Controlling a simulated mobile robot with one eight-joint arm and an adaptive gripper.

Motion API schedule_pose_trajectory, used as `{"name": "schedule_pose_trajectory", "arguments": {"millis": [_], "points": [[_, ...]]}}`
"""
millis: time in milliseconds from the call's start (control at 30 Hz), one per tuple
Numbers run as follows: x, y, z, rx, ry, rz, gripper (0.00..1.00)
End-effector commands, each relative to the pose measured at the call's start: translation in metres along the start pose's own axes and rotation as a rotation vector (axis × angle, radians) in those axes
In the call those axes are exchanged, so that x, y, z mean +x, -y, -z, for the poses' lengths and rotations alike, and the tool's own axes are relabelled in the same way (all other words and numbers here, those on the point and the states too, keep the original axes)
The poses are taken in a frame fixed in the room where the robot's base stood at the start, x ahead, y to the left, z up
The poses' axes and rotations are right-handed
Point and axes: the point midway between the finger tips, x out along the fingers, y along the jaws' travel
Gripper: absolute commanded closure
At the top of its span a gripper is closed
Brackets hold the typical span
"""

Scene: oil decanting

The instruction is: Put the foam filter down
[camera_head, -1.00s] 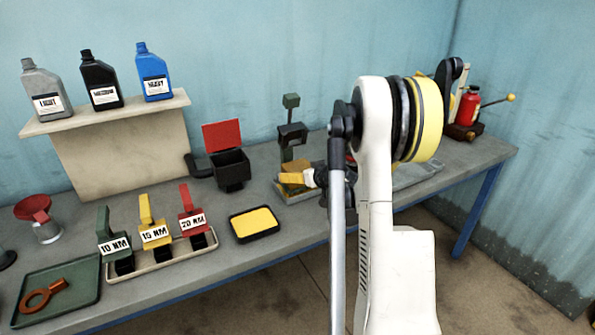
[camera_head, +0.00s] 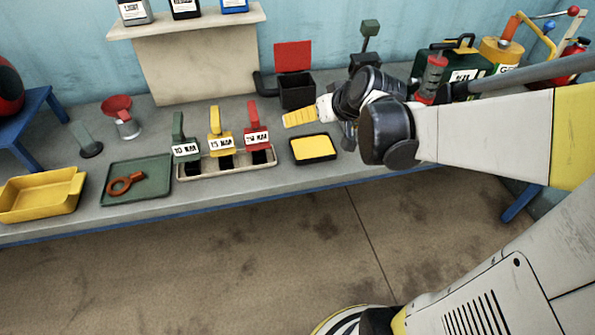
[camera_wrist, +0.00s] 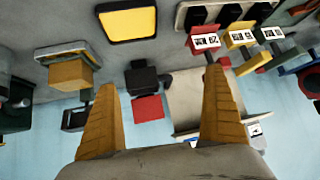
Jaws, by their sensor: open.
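My gripper (camera_head: 300,117) is open above the bench, and no object shows between its yellow fingers in the wrist view (camera_wrist: 161,80). In the upside-down wrist view, a tan foam-like block (camera_wrist: 70,73) sits on a grey tray (camera_wrist: 55,50), apart from the fingers. A yellow pad (camera_head: 313,147) lies in a black-rimmed shallow tray (camera_head: 293,156), also apart from my gripper. I cannot tell for certain which of the two is the foam filter. In the head view my arm hides the tan block and its tray.
A black box (camera_head: 297,92) with a raised red lid stands behind my gripper. Torque tools in a rack (camera_head: 190,170), a green tray (camera_head: 145,192) with an orange ring tool and a yellow bin (camera_head: 40,195) stand leftward. A dark green case (camera_head: 455,65) is at right.

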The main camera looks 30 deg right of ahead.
Motion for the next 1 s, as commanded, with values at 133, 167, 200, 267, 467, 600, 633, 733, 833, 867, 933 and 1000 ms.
{"name": "schedule_pose_trajectory", "arguments": {"millis": [133, 167, 200, 267, 467, 600, 633, 733, 833, 867, 933, 1000], "points": [[-0.050, 0.073, -0.038, -0.038, 0.098, 0.023, 0.00], [-0.059, 0.083, -0.047, -0.045, 0.115, 0.023, 0.00], [-0.070, 0.094, -0.059, -0.053, 0.136, 0.021, 0.00], [-0.086, 0.107, -0.076, -0.064, 0.160, 0.014, 0.00], [-0.116, 0.125, -0.115, -0.086, 0.204, -0.010, 0.00], [-0.122, 0.126, -0.123, -0.088, 0.212, -0.018, 0.00], [-0.122, 0.126, -0.124, -0.088, 0.212, -0.019, 0.00], [-0.122, 0.126, -0.123, -0.087, 0.212, -0.019, 0.00], [-0.122, 0.126, -0.123, -0.087, 0.212, -0.019, 0.00], [-0.122, 0.126, -0.123, -0.087, 0.212, -0.019, 0.00], [-0.122, 0.126, -0.123, -0.087, 0.212, -0.019, 0.00], [-0.122, 0.126, -0.123, -0.087, 0.212, -0.019, 0.00]]}}
